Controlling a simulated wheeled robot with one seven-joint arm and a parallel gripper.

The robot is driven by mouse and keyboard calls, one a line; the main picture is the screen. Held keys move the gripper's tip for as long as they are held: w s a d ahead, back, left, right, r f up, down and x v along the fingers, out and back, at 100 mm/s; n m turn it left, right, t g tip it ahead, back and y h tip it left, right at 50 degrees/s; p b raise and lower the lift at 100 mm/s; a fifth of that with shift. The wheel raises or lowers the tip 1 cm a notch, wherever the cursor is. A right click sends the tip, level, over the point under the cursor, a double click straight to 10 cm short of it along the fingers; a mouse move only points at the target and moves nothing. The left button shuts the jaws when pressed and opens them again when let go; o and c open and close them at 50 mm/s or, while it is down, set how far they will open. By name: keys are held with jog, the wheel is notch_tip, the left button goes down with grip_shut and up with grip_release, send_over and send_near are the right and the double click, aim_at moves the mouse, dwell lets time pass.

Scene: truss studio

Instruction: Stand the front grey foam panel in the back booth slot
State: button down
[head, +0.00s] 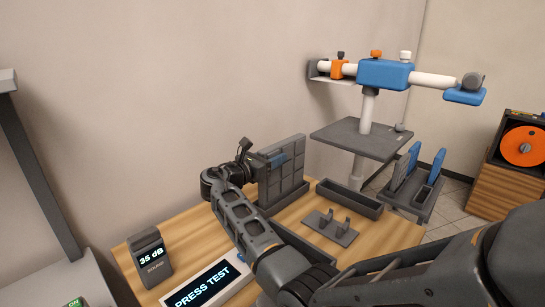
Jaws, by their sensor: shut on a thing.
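A grey panel (283,180) with a grid pattern on its face stands upright at the back of the wooden table. A long dark trough (348,199) lies just right of the panel. I cannot tell which of these is the back booth slot.
A grey bracket with two prongs (331,225) sits in front of the trough. A sound meter (151,258) reading 35 dB and a PRESS TEST display (203,285) stand front left. A rack with blue-and-grey upright pieces (418,183) and a post-mounted blue fixture (384,74) are at right.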

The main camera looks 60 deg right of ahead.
jog(key=c, duration=0.8)
grip_release()
jog(key=shift+a, duration=0.1)
jog(key=p+v, duration=0.4)
jog(key=v, duration=0.6)
jog(key=shift+a, duration=0.35)
